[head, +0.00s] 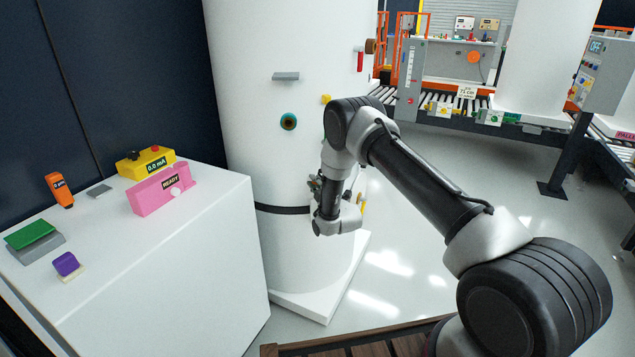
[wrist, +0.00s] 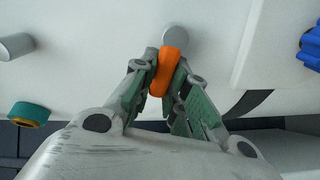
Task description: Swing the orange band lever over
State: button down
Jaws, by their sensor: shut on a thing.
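The orange lever (wrist: 167,70) shows in the wrist view as a short, rounded orange bar below a grey round boss (wrist: 175,38) on the white tank surface. My gripper (wrist: 160,82) is shut on it, with one green-padded finger on each side. In the head view my gripper is low at the right side of the white tank (head: 285,45), close to the dark band (head: 282,209) around it. The orange lever is hidden there behind my gripper and arm.
A white cabinet at left (head: 200,225) carries a pink box (head: 155,198), a yellow box (head: 140,166) and other devices. Open floor (head: 410,240) lies right of the tank.

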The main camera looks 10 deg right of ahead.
jog(key=shift+a+f+n, duration=0.1)
jog(key=shift+f+n, duration=0.15)
jog(key=shift+n, duration=0.15)
dwell(0.3)
jog(key=c, duration=1.4)
grip_release()
jog(key=v, duration=1.2)
